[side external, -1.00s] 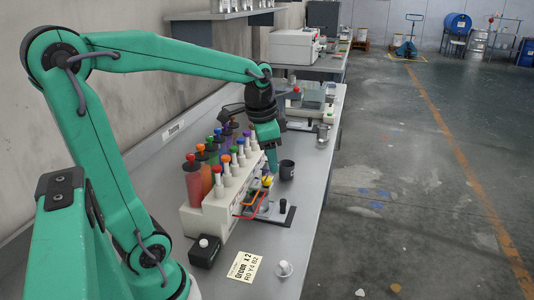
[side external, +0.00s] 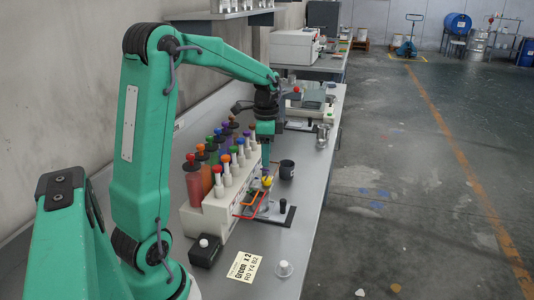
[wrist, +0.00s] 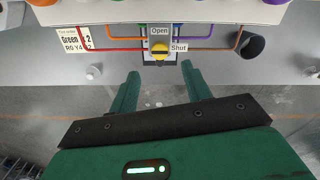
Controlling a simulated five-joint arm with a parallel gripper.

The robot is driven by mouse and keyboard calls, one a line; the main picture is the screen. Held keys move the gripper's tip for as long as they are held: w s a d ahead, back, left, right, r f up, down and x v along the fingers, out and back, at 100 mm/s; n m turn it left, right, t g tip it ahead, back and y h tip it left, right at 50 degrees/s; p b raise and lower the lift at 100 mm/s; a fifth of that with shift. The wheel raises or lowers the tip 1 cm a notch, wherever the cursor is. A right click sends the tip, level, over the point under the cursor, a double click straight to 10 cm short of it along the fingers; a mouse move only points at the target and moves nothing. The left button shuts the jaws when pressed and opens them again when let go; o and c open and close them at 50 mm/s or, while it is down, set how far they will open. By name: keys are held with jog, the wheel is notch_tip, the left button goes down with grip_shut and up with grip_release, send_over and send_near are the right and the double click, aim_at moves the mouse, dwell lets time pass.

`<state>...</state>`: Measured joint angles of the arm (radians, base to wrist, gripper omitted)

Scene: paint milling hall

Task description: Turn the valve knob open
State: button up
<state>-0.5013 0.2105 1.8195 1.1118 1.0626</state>
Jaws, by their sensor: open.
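The yellow valve knob (wrist: 159,51) sits on a small plate with an "Open" label (wrist: 159,31) above it and a "Shut" label (wrist: 179,48) to its right in the wrist view. I cannot tell which label the knob points at. In the side view the knob (side external: 267,181) is at the front of the white dispenser rack (side external: 222,205). My gripper (wrist: 160,71) is open, its two fingers apart and empty. The knob shows just beyond the fingertips, between their lines. In the side view my gripper (side external: 266,165) is close above the knob; contact cannot be told.
A dark cup (side external: 287,169) stands right of the knob. Coloured tubes and bottles fill the rack. A black box (side external: 205,250), an order card (side external: 256,265) and a small white cup (side external: 284,269) lie nearer on the bench. The aisle at right is clear.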

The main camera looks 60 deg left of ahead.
aim_at(266, 179)
jog(key=shift+f, duration=3.85)
jog(key=c, duration=1)
